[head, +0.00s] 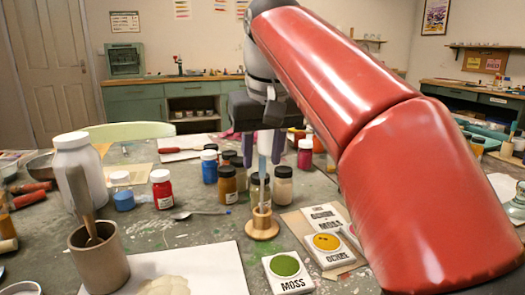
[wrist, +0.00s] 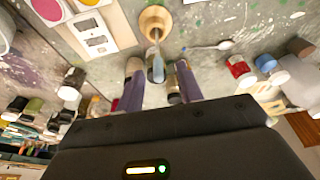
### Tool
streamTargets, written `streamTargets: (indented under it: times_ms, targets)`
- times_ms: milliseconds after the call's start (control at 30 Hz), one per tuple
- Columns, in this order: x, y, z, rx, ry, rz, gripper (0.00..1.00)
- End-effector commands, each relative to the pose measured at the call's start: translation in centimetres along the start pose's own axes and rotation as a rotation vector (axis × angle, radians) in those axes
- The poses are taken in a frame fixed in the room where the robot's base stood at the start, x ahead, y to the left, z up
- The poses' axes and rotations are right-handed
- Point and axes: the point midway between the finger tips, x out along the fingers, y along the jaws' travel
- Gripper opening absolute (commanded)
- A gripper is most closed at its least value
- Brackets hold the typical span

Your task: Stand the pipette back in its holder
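The pipette (head: 262,168) is upright, with a pale blue upper part and a thin stem. Its lower end meets the round wooden holder (head: 262,226) on the table and appears to sit in it. In the wrist view the pipette (wrist: 157,70) lines up with the holder (wrist: 155,20). My gripper (head: 262,158) points down above the holder, with purple fingers on either side of the pipette. In the wrist view, gaps show between the pipette and both fingers of my gripper (wrist: 158,68). The stem's tip is hidden inside the holder.
Pigment jars, including a red one (head: 162,189) and an ochre one (head: 228,186), stand behind and left of the holder. A MOSS card (head: 289,273) and an OCHRE card (head: 329,246) lie at front right. A mortar (head: 98,262) stands at front left. A spoon (head: 186,215) lies left.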

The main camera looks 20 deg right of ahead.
Motion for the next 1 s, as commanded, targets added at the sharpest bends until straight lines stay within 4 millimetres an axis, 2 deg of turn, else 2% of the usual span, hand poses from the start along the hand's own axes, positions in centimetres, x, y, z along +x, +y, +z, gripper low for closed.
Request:
streamTargets:
  times_ms: [267,367,700,833,1000]
  targets:
    - [-0.2,0.0,0.0,0.000,0.000,0.000,0.37]
    - [-1.1,0.0,-0.1,0.001,0.001,0.000,0.37]
    - [-6.7,0.0,-0.1,0.000,0.002,0.000,0.37]
    - [-7.7,0.0,-0.1,0.000,0.000,0.000,0.37]
    - [-7.8,0.0,0.0,0.000,0.000,0.000,0.37]
